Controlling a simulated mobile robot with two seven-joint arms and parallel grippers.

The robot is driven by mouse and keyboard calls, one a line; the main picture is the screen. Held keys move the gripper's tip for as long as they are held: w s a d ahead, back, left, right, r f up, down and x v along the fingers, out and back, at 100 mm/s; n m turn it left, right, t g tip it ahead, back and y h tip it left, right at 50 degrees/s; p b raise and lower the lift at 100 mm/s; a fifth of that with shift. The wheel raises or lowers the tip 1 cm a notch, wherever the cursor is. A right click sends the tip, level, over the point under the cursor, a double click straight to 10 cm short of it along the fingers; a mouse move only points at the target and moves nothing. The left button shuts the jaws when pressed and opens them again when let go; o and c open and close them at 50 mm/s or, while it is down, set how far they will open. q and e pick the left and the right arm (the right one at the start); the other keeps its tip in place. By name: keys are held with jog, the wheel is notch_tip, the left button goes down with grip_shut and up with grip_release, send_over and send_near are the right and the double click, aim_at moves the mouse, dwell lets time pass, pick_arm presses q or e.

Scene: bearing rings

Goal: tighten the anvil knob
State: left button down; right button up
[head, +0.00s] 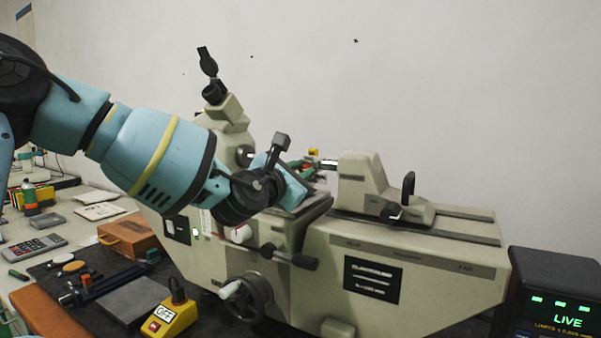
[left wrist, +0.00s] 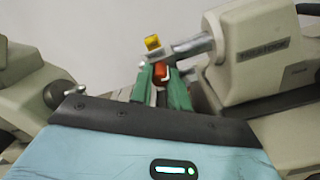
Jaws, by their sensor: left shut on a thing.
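My left gripper (head: 305,166) reaches over the work table of the beige measuring machine. In the left wrist view its green fingers (left wrist: 164,88) are shut on a small orange-red piece (left wrist: 161,75). I cannot tell whether this piece is the anvil knob. The metal anvil rod (left wrist: 192,47) sticks out of the beige tailstock (head: 362,182) just beyond the fingers, by a small yellow part (left wrist: 152,42). The tailstock carries an upright black lever (head: 408,186) and a dark knob (head: 392,212) low on its front, both apart from my gripper. My right gripper is not in view.
The machine's headstock with an eyepiece (head: 208,62) stands behind my left arm. A handwheel (head: 247,294) and levers stick out in front. A display box reading LIVE (head: 555,290) stands at right. A wooden box (head: 128,238) and a yellow switch box (head: 170,317) are at left.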

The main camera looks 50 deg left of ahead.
pick_arm(q)
jog(key=shift+r, duration=0.1)
jog(key=c, duration=1.3)
grip_release()
jog(key=shift+c, duration=0.2)
jog(key=v, duration=0.7)
jog(key=shift+s, duration=0.4)
jog(key=shift+d+f, duration=0.15)
jog(key=shift+f, duration=0.05)
